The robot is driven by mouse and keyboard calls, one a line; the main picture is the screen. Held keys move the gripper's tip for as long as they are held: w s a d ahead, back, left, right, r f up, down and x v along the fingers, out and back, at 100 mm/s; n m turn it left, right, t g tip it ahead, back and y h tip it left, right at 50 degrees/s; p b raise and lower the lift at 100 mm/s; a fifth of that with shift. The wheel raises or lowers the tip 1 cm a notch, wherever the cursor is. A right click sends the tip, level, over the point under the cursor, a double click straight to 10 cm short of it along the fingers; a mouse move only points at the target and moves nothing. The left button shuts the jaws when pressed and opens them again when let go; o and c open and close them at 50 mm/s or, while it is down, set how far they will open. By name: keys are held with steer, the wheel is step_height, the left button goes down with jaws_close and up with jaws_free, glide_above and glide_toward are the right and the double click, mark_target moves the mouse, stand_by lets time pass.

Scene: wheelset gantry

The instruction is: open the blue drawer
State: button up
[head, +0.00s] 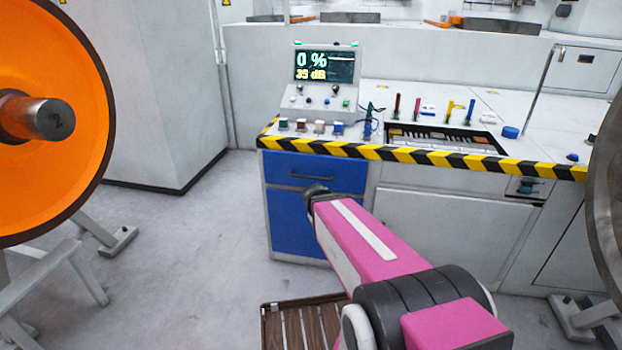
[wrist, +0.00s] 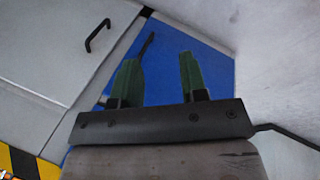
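The blue drawer (head: 340,171) is the upper blue front at the left end of the white console and looks shut. Its dark bar handle (head: 312,177) runs across the front. In the wrist view a blue front (wrist: 160,82) lies beyond my gripper. A dark bar (wrist: 148,44), apparently the handle, shows beside the left finger and is partly hidden by it. My gripper (wrist: 158,62) has its two green fingers apart, with only blue surface between them. Contact with the bar cannot be told. In the head view my arm ends just below the drawer, and the fingers cannot be made out.
A lower blue front (head: 295,222) sits under the drawer. A black-yellow striped edge (head: 420,154) runs along the console top. A grey panel with a black handle (wrist: 98,36) shows in the wrist view. An orange wheel (head: 70,100) stands left. Floor (head: 190,240) left of the console is clear.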

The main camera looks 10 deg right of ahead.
steer(key=w+a+r+n+t+h, duration=0.2)
steer(key=w+r+n+t+h, duration=0.15)
steer(key=w+h, duration=0.45)
steer(key=n+t, duration=0.5)
steer(key=t, duration=0.2)
glide_toward(310, 178)
steer(key=x, duration=1.1)
steer(key=shift+s, duration=0.1)
jaws_close()
